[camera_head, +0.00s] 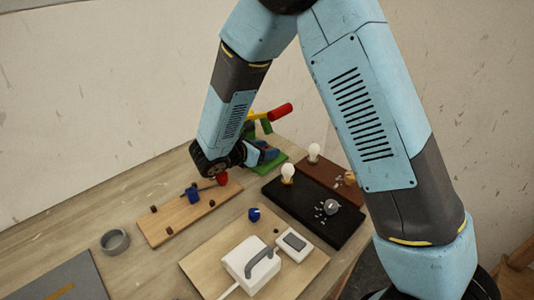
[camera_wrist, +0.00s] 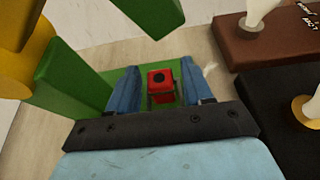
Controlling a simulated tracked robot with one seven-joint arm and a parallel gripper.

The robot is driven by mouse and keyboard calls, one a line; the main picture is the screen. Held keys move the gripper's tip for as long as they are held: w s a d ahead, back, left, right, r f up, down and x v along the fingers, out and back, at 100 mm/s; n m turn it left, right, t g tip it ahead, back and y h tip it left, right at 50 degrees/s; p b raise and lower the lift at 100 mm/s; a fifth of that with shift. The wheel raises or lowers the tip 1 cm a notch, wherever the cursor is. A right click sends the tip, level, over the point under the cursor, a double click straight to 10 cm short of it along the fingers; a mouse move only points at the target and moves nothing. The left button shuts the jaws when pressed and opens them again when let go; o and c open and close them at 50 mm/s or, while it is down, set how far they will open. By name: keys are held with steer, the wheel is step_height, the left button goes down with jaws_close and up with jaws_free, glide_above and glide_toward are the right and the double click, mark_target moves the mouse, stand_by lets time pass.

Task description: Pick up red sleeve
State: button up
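The red sleeve (camera_wrist: 160,88) shows in the wrist view as a small red block with a dark round hole in its upper face. It is at the green base (camera_wrist: 92,89), with thin dark uprights close at its sides. My gripper (camera_wrist: 162,92) is open, with one blue finger on each side of the sleeve and narrow green gaps between. I cannot tell how far above the base the fingertips are. In the head view my gripper (camera_head: 266,154) is low over the green base (camera_head: 273,163), and I cannot make out the sleeve there.
A green and yellow stand with a red cylinder (camera_head: 281,111) rises right behind my gripper. To the right are a brown board (camera_head: 327,174) and a black board (camera_head: 305,213) with bulbs. A wooden board (camera_head: 178,218) with blue and red parts lies in front. A grey ring (camera_head: 115,241) stands left.

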jaws_close()
steer(key=shift+r, duration=0.1)
steer(key=shift+s+a+r, duration=0.2)
steer(key=r+v, duration=0.1)
steer(key=v, duration=1.4)
steer(key=shift+d+r, duration=0.2)
steer(key=shift+r, duration=0.1)
